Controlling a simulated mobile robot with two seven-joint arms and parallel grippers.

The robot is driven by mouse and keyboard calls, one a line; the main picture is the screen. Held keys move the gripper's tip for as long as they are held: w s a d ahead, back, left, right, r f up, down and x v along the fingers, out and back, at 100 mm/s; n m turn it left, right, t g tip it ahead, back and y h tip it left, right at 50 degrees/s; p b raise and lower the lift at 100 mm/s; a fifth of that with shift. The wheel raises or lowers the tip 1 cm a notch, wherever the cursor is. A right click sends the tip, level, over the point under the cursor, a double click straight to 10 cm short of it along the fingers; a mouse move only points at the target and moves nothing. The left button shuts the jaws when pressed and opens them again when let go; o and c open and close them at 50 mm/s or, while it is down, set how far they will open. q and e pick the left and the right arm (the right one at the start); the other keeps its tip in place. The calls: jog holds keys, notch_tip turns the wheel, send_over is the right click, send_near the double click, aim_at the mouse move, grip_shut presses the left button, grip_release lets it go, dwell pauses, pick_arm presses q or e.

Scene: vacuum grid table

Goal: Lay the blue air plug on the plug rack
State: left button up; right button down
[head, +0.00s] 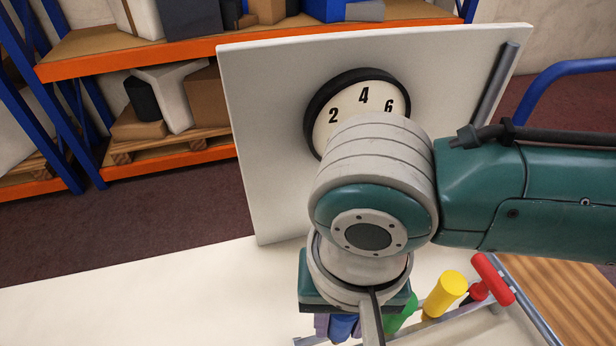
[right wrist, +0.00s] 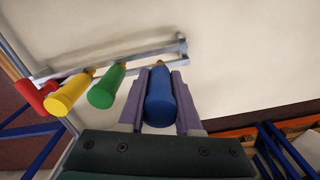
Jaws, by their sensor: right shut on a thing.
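The blue air plug (right wrist: 160,98) is between the two purple fingers of my right gripper (right wrist: 159,90), which is shut on it. Its brassy tip points toward the rail of the plug rack (right wrist: 135,58), near the end away from the other plugs. I cannot tell whether it touches the rail. In the head view my right gripper (head: 338,325) points down, and only a bit of the blue plug (head: 343,328) shows below my wrist. The grey rack (head: 428,315) is partly hidden by my arm. My left gripper is not in view.
A green plug (right wrist: 106,88), a yellow plug (right wrist: 70,92) and a red T-shaped piece (head: 492,280) stand along the rack beside the blue plug. A white panel with a round gauge (head: 360,98) rises behind. The white table (head: 130,300) is clear to the left.

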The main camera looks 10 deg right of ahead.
jog(key=shift+p, duration=0.3)
jog(key=shift+f+b, duration=1.1)
jog(key=shift+f, duration=0.95)
dwell(0.4)
jog(key=c, duration=0.5)
grip_release()
notch_tip(320, 180, up, 10)
jog(key=shift+p, duration=1)
